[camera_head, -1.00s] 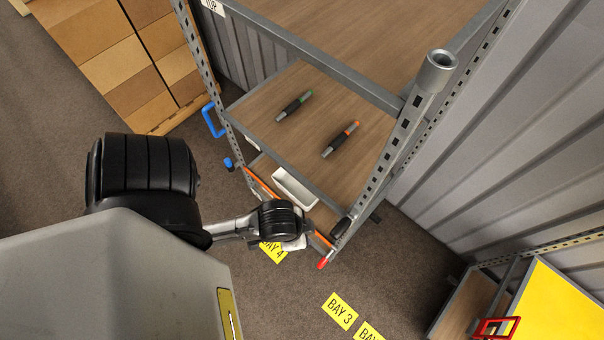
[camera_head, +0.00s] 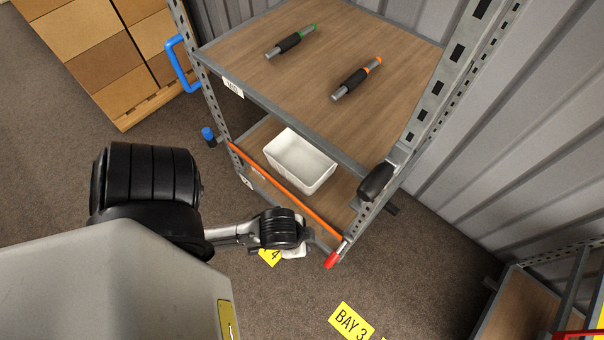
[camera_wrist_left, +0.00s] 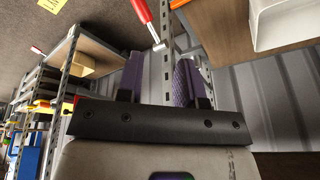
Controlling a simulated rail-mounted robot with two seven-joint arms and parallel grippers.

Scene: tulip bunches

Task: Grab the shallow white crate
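The shallow white crate (camera_head: 299,162) sits upright on the lower wooden shelf of the metal rack, behind an orange bar. It looks empty. Part of it shows at the upper right of the left wrist view (camera_wrist_left: 285,22). My left arm reaches in from the left in the head view, its wrist in front of and below the orange bar, apart from the crate; the fingers are hidden there. In the left wrist view my left gripper (camera_wrist_left: 160,62) has its two purple fingers apart with nothing between them. My right gripper is not in view.
The shelf above (camera_head: 320,70) holds a green-ended tool (camera_head: 291,42) and an orange-ended tool (camera_head: 357,78). A blue handle (camera_head: 181,65) projects at the rack's left.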

